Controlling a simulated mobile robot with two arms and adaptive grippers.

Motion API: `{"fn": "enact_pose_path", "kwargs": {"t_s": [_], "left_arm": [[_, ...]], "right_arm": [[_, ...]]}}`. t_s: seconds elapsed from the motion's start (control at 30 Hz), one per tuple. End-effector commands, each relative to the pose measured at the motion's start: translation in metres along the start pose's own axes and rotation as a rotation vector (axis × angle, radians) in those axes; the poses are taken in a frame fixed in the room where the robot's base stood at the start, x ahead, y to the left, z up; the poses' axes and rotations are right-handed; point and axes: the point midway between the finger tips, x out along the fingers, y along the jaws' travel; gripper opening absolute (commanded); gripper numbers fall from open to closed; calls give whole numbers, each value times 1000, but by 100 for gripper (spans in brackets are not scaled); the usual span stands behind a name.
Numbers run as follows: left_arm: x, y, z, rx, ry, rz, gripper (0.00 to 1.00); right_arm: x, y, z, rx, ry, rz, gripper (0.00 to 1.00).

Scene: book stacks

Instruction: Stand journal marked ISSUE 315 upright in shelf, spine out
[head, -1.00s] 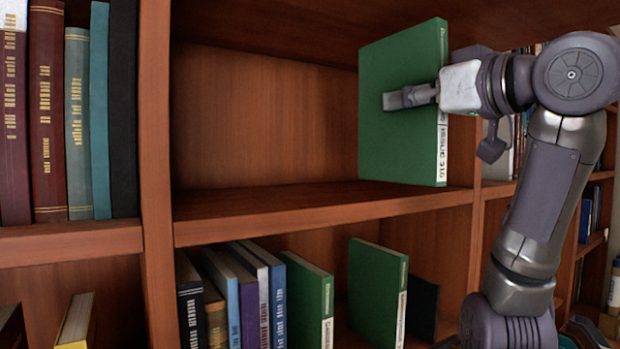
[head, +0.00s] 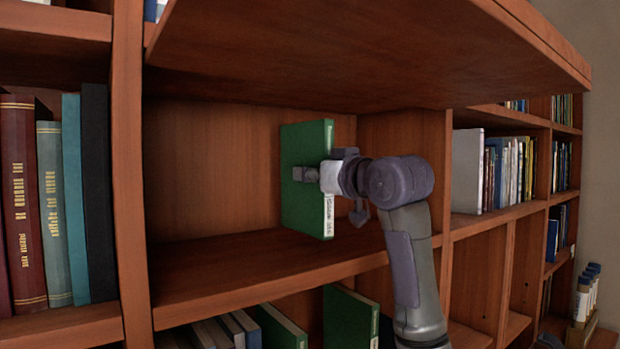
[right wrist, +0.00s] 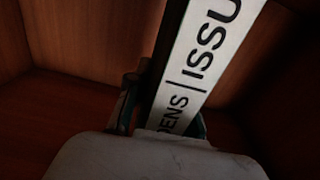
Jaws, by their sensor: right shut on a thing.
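The green journal (head: 300,200) stands upright inside the otherwise empty shelf compartment (head: 210,265) in the head view. Its spine with a white label faces out toward me. My right gripper (head: 308,174) is shut on the journal across its spine. In the right wrist view the spine label (right wrist: 195,75) shows between the fingers and reads "ISSU", with the number cut off. I cannot tell whether the journal's bottom edge touches the shelf board. My left gripper is not in view.
A wide shelf board (head: 370,45) hangs over the compartment. Upright books (head: 60,200) fill the bay to the left. Green journals (head: 350,318) and other books stand on the shelf below. The compartment's left side is free.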

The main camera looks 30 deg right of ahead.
Motion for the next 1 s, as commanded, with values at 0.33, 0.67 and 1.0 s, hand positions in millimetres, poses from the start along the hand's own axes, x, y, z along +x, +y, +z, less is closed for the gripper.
{"fn": "enact_pose_path", "kwargs": {"t_s": [0.33, 0.67, 1.0], "left_arm": [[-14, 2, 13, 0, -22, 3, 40], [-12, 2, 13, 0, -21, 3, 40], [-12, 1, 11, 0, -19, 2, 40]], "right_arm": [[-2, 0, 22, 0, 5, 0, 0], [-1, 0, 26, 1, -1, 0, 31], [-1, 0, 26, 0, -1, 0, 47]]}}
